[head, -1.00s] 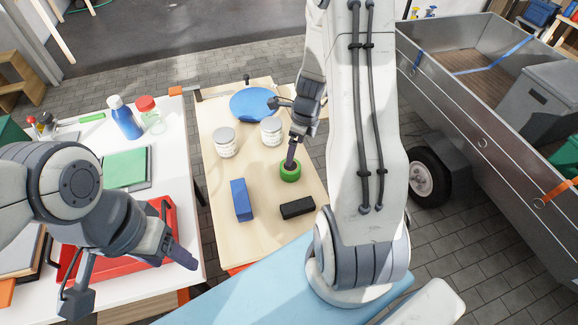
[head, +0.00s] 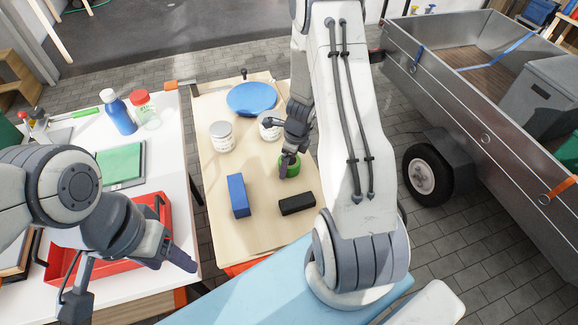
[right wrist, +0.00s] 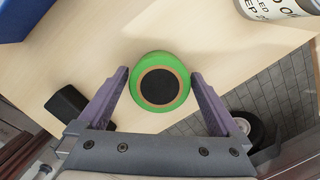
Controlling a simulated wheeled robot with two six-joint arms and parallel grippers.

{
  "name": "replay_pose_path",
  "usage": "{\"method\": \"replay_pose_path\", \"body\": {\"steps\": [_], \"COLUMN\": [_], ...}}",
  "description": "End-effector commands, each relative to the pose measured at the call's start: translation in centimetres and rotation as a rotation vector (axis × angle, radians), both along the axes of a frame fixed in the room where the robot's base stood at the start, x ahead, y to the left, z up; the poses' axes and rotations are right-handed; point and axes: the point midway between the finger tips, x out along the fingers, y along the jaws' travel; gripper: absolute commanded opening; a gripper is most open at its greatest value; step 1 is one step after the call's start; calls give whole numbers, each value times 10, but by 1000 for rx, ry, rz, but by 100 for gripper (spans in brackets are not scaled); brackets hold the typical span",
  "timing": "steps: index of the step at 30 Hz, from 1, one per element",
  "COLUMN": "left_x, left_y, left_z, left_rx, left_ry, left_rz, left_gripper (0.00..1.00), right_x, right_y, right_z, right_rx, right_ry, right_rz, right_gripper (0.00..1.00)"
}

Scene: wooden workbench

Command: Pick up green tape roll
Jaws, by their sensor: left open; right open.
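The green tape roll (head: 293,167) lies on the wooden bench top, partly hidden behind a finger of my right gripper (head: 268,146) in the head view. In the right wrist view, the green roll (right wrist: 184,66) with its brown inner ring and dark centre appears between the two spread fingers of my right gripper (right wrist: 160,74). I see no clear grip on it, and the height gap is hard to judge. My left gripper (head: 133,288) is open and empty above the red tray at the left.
A blue box (head: 238,196) and a black block (head: 297,204) lie near the roll. Two white-labelled jars (head: 222,137) and a blue plate (head: 252,99) stand farther back. A red tray (head: 152,212) is on the white table at left.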

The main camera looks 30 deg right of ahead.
Motion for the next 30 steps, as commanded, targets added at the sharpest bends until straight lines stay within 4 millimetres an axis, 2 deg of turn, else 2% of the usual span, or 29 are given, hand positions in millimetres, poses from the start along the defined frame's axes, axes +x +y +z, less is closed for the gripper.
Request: {"method": "replay_pose_path", "body": {"steps": [2, 3, 5, 6, 9, 16, 20, 23, 27, 30], "left_x": [0, 0, 0, 0, 0, 0, 0, 0, 0, 0], "left_y": [0, 0, 0, 0, 0, 0, 0, 0, 0, 0], "left_z": [1, 1, 1, 1, 1, 1, 6, 13, 27, 26], "left_rx": [0, 0, 0, 0, 0, 0, 0, 0, 0, 0], "left_ry": [0, 0, 0, 0, 0, 0, 0, 0, 0, 0], "left_rz": [0, 0, 0, 0, 0, 0, 0, 0, 0, 0], "left_gripper": [62, 62, 62, 62, 62, 62, 62, 62, 62, 62], "right_x": [0, 0, 0, 0, 0, 0, 0, 0, 0, -8], "right_y": [0, 0, 0, 0, 0, 0, 0, -1, -1, -21], "right_z": [1, 1, 1, 1, 1, 2, 10, 22, 47, 56], "right_rx": [0, 0, 0, 0, 0, 0, 0, 0, -1, -1], "right_ry": [0, 0, 0, 0, 0, 0, -1, -3, -3, -3], "right_rz": [0, 0, 0, -1, -1, -1, -2, -1, 0, -8], "right_gripper": [100, 96, 73, 58, 24, 24, 23, 23, 23, 23]}}
